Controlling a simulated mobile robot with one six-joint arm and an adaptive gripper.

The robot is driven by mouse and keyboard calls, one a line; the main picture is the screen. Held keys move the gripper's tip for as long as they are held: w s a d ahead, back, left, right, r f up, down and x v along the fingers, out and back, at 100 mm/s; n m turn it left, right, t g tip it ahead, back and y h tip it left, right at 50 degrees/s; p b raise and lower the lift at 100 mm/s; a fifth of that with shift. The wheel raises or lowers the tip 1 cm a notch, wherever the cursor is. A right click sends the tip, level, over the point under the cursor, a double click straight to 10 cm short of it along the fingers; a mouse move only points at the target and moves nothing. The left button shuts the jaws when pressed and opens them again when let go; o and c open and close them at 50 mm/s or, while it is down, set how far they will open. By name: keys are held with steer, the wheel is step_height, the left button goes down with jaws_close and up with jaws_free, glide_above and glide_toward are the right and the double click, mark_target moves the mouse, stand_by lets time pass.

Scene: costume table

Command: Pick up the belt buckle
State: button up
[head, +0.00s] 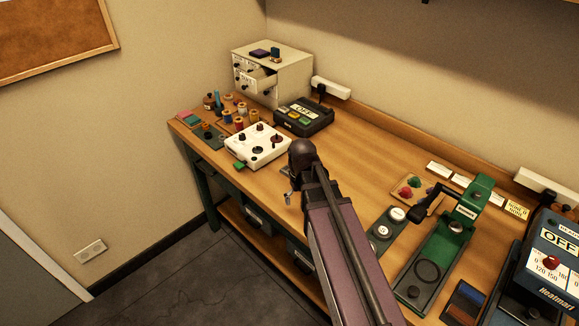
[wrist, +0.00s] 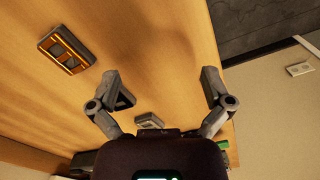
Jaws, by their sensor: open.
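My gripper (wrist: 167,90) is open in the wrist view, its two fingers wide apart above the wooden table, with nothing between the tips. In the head view my gripper (head: 290,197) is mostly hidden behind my arm. A grey rectangular piece with orange bars (wrist: 68,50) lies flat on the table left of the fingers in the wrist view. A small light-grey block (wrist: 149,121) shows lower, between the finger bases and partly cut off by my gripper body. Either may be the belt buckle; I cannot tell which.
A green press (head: 440,255) and a blue heater box (head: 553,265) stand at the right. The wood around the fingers is mostly bare.

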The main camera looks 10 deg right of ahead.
steer(key=w+r+n+p, duration=0.2)
steer(key=w+r+p, duration=0.2)
steer(key=w, duration=0.5)
steer(key=w+r+n+p, duration=0.3)
steer(key=w+r+p, duration=0.1)
steer(key=w, duration=0.5)
steer(key=shift+d+r+n, duration=0.25)
steer(key=shift+r+n, duration=0.05)
steer(key=shift+r, duration=0.45)
steer(key=shift+w+f, duration=0.1)
step_height(320, 180, down, 8)
steer(key=b, duration=0.8)
steer(key=shift+f, duration=0.2)
steer(key=f+b, duration=0.3)
steer(key=shift+w+a+f+b, duration=0.2)
steer(key=shift+w+f+b, duration=0.1)
steer(key=shift+b, duration=0.1)
steer(key=shift+f+b, duration=0.8)
steer(key=shift+b, duration=0.05)
